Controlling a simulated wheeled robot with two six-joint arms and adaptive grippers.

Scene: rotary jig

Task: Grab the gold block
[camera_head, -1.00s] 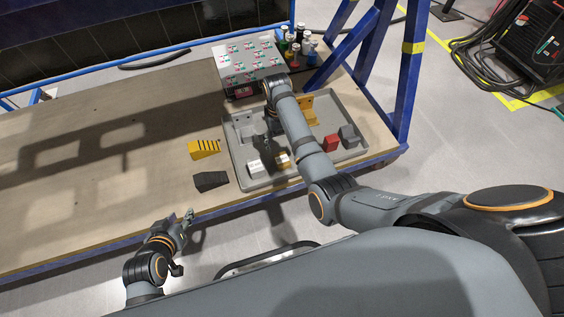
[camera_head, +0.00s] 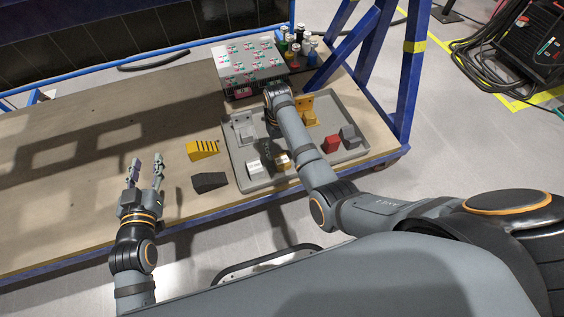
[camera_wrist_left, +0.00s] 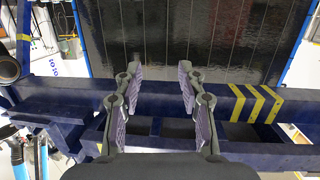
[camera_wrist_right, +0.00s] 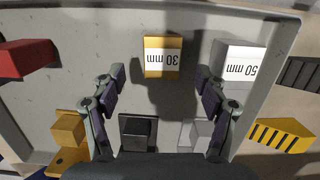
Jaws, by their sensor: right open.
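The gold block (camera_wrist_right: 162,56), with a white "30 mm" label, sits in the grey tray (camera_wrist_right: 88,17). In the head view the gold block (camera_head: 283,160) shows beside my right forearm, partly covered by it. My right gripper (camera_wrist_right: 160,82) is open and empty above the tray. In its wrist view the gold block lies just beyond and between the fingertips, apart from them. In the head view the right fingers are hidden by the arm. My left gripper (camera_head: 146,167) is open and empty over the table's left part. Its fingers (camera_wrist_left: 160,78) also show apart in the left wrist view.
A white "50 mm" block (camera_wrist_right: 238,57) is close beside the gold block. A red block (camera_head: 332,143) and grey block (camera_head: 350,136) are at the tray's right. Striped yellow (camera_head: 203,150) and dark (camera_head: 209,182) wedges lie left of the tray. A button box (camera_head: 250,62) stands behind.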

